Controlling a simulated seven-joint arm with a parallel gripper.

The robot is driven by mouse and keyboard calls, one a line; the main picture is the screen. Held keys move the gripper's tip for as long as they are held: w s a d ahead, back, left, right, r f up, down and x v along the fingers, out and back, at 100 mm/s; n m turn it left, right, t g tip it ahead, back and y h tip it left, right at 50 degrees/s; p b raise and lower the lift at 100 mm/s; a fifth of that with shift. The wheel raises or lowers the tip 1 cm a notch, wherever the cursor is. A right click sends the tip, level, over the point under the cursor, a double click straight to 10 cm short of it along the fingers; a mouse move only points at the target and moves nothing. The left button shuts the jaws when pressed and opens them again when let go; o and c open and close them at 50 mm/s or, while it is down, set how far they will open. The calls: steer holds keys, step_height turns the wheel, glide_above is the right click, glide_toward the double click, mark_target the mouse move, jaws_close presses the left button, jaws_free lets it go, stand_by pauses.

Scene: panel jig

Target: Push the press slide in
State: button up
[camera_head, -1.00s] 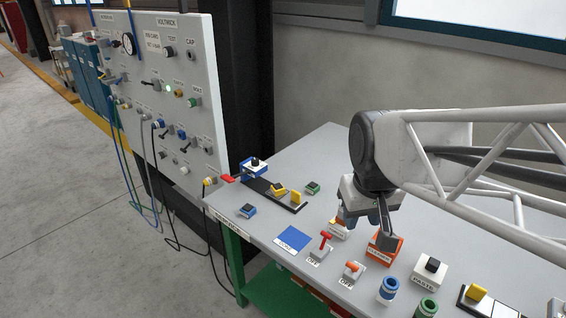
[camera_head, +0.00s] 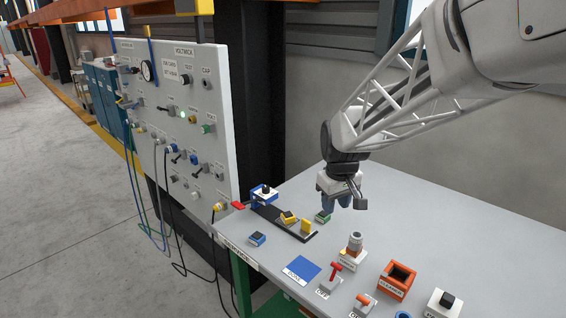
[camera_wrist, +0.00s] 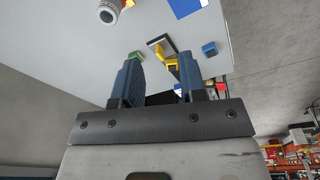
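The press slide appears to be the black rail (camera_head: 270,214) on the table's left part, with a blue frame (camera_head: 264,196) at its far end. A yellow-and-black block (camera_head: 288,217) and an upright yellow block (camera_head: 306,227) sit on the rail. In the wrist view, the yellow blocks (camera_wrist: 172,62) show beyond the fingers, and the rail is partly hidden. My gripper (camera_head: 343,204) hangs above the table, right of the rail and apart from it. The wrist view shows its two blue fingers (camera_wrist: 157,68) spread with nothing held between them.
A green block (camera_head: 323,216) lies between the rail and my gripper. A blue block (camera_head: 257,238) lies left of the rail. A grey cylinder (camera_head: 355,243), an orange cleaner box (camera_head: 398,280) and red switches (camera_head: 335,270) stand nearer. The upright panel (camera_head: 190,110) borders the left side.

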steer(key=w+a+f+n, duration=0.2)
steer(key=w+f, duration=0.5)
steer(key=w, duration=0.3)
steer(key=n+g, duration=0.1)
steer(key=n, duration=0.1)
glide_above(306, 221)
step_height(306, 221, down, 10)
steer(key=shift+w+f, duration=0.1)
steer(key=shift+f, duration=3.9)
steer(key=shift+c, duration=0.4)
jaws_close()
